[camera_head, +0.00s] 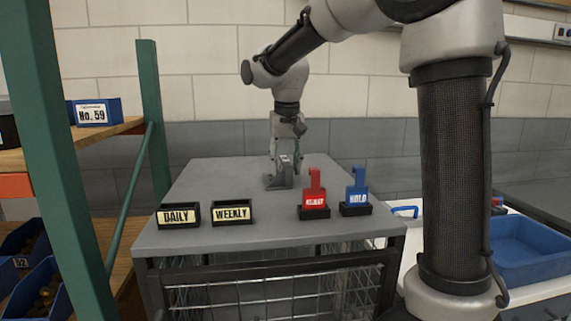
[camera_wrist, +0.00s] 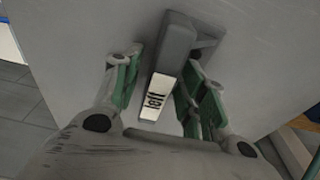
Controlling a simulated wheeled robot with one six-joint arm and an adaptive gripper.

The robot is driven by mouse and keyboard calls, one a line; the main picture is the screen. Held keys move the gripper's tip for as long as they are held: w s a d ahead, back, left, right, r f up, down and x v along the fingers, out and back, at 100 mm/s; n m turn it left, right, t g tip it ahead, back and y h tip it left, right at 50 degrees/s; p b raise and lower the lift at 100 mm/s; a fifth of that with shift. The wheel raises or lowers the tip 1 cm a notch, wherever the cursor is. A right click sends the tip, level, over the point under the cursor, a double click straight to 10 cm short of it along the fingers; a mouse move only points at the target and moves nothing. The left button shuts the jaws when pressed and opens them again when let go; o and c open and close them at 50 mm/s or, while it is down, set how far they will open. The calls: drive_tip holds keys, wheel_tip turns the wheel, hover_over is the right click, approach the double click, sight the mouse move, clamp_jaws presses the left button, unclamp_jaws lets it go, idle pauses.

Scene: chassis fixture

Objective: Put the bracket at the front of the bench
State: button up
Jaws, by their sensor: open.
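The bracket (camera_head: 277,182) is a grey piece with a flat foot and an upright part, standing on the grey bench top (camera_head: 220,179) toward its far side. In the wrist view the bracket (camera_wrist: 176,50) carries a white label with dark print. My gripper (camera_head: 286,150) points down at it, jaws open. In the wrist view my gripper (camera_wrist: 163,92) has its green-padded fingers on either side of the labelled part. The right finger looks nearer to it than the left; contact cannot be told. In the head view, the fingers partly hide the bracket's upper part.
Along the bench's front stand a DAILY holder (camera_head: 178,215), a WEEKLY holder (camera_head: 232,212), a red-tagged block (camera_head: 314,197) and a blue HOLD block (camera_head: 356,193). A gap lies between WEEKLY and red. Shelving with a green post (camera_head: 152,120) is at left; a blue tray (camera_head: 520,246) at right.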

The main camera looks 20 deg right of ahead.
sight(284, 160)
drive_tip(key=shift+o, duration=0.5)
wheel_tip(284, 160, up, 12)
drive_tip(key=s, duration=0.1)
drive_tip(key=shift+s+a+f, duration=0.15)
drive_tip(key=shift+s+f, duration=0.05)
drive_tip(key=shift+s, duration=0.1)
drive_tip(key=f, duration=0.1)
drive_tip(key=w+f+g, duration=0.1)
drive_tip(key=f, duration=0.1)
drive_tip(key=shift+w+f+g, duration=0.2)
drive_tip(key=shift+w+g, duration=0.15)
drive_tip(key=shift+g, duration=0.05)
drive_tip(key=f, duration=0.7)
drive_tip(key=shift+w+d+f, duration=0.15)
drive_tip(key=shift+d+f, duration=0.05)
drive_tip(key=shift+f, duration=0.1)
clamp_jaws()
